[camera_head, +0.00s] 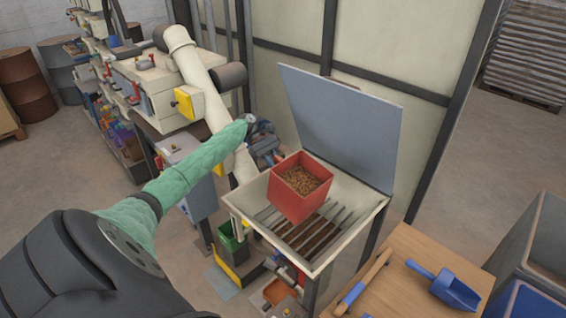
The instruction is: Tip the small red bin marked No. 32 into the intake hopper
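The small red bin (288,198) is upright, filled near its top with brown pellets (301,180). It is over the slatted grate of the cream intake hopper (340,246); I cannot tell whether it rests on the slats or hangs above them. No number shows on its visible sides. My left arm, in a green sleeve, reaches in from the left. My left gripper (266,148) is at the bin's far left side, close to its rim. Its fingertips are too small and partly hidden to show whether they grip the bin. My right gripper is out of view.
The hopper's grey lid (345,125) stands raised behind the bin. A wooden table (415,295) at front right holds a blue scoop (452,290) and a blue-handled wooden tool (362,284). Below the hopper's left side are a green bin (232,238) and an orange tray (279,292).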

